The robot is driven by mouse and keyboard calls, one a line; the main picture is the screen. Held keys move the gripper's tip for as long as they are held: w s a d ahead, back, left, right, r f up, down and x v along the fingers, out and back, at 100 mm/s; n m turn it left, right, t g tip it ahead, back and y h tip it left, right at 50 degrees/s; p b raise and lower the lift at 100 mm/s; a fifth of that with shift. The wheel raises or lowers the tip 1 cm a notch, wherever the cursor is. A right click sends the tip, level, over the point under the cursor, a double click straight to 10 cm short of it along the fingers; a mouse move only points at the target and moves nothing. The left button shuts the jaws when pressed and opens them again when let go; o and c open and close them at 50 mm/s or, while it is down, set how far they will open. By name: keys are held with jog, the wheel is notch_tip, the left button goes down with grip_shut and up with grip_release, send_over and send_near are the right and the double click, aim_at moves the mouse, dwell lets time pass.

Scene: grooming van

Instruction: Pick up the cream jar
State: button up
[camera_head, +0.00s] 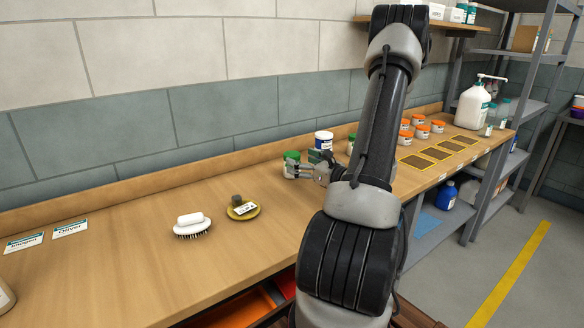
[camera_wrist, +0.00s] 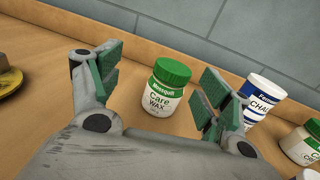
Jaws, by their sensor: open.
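A cream-white jar with a green lid (camera_wrist: 165,92), its label reading "Care WAX", stands upright on the wooden counter in the wrist view. It also shows in the head view (camera_head: 291,158), partly hidden by a finger. No label that I can read says "cream". My gripper (camera_wrist: 160,86) is open, with green pads to the left and right of this jar in the picture. The jar appears between the fingers, with no clear contact. In the head view my gripper (camera_head: 303,164) is low over the counter beside the jar.
A white and blue container (camera_wrist: 265,98) labelled "CHAL…" stands close behind the right finger. Another green-lidded jar (camera_wrist: 302,146) is farther right. Several orange-lidded jars (camera_head: 420,132) stand beyond my arm. A yellow dish (camera_head: 243,211) and white brush (camera_head: 191,226) lie left. The back wall is close.

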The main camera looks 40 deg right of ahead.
aim_at(297, 159)
jog(key=shift+w+d+f+m+h, duration=0.15)
jog(key=shift+d+f+m+h, duration=0.15)
jog(key=shift+d, duration=0.3)
jog(key=shift+w+d+f+m+h, duration=0.2)
jog(key=shift+d+m+h, duration=0.1)
jog(key=shift+d, duration=0.25)
jog(key=w, duration=0.6)
jog(key=shift+w+a+f, duration=0.15)
jog(key=shift+w+a, duration=0.05)
jog(key=shift+w, duration=0.2)
jog(key=c, duration=1.2)
